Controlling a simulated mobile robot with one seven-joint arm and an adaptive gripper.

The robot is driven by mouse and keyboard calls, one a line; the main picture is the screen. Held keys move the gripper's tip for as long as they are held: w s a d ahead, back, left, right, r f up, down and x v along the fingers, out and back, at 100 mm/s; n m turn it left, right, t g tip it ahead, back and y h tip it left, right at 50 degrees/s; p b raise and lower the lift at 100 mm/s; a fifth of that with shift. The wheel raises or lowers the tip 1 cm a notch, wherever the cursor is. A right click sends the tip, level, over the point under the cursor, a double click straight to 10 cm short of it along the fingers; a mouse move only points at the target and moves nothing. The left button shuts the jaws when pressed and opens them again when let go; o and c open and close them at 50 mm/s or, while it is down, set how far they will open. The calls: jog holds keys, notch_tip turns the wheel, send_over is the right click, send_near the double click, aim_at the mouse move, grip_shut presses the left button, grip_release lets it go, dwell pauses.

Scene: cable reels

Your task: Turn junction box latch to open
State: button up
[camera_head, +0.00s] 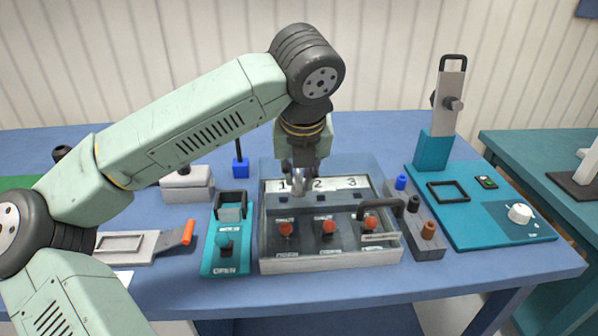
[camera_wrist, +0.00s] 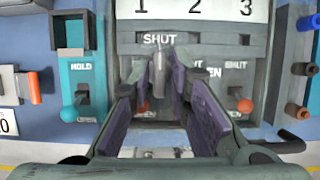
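The junction box (camera_head: 330,262) is a grey case with a clear lid, a white strip numbered 1, 2, 3 and several red-knobbed levers under the lid. My gripper (camera_head: 300,178) points down over its back left part, near numbers 1 and 2. In the wrist view, a small grey upright piece (camera_wrist: 159,72), seemingly the latch, stands just below a SHUT label. My gripper (camera_wrist: 160,78) is open, with its dark purple-padded fingers on either side of this piece. A narrow gap seems to show; contact is unclear. The fingers hide part of the box.
A teal panel (camera_head: 226,262) with a teal-knobbed lever stands close at left. A dark handle (camera_head: 378,209) rises from the lid's right side. A grey block with blue and brown pegs (camera_head: 425,233) is at right, before a larger teal board (camera_head: 470,225).

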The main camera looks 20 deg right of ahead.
grip_shut()
jog(key=shift+f+m+b, duration=0.1)
jog(key=shift+m+b, duration=0.2)
jog(key=shift+b, duration=0.15)
jog(key=shift+a+f+m+h+b, duration=0.1)
jog(key=shift+m+h+b, duration=0.4)
jog(key=shift+m+b, duration=0.5)
jog(key=m+b, duration=0.1)
jog(key=m, duration=0.1)
jog(key=m+g+h+b, duration=0.1)
jog(key=m, duration=0.2)
jog(key=shift+w+a+r+g+h, duration=0.1)
jog(key=shift+w+r+g+h, duration=0.1)
jog(key=shift+g+h, duration=0.1)
jog(key=m+g, duration=0.1)
jog(key=m, duration=0.2)
jog(key=m+g, duration=0.1)
jog(key=m, duration=0.1)
jog(key=shift+r+m+h+p, duration=0.1)
jog(key=shift+m+h+p, duration=0.2)
jog(key=shift+m+h, duration=0.1)
jog(key=shift+w+m+g+p, duration=0.15)
jog(key=shift+m+g+p, duration=0.65)
jog(key=shift+m, duration=1.5)
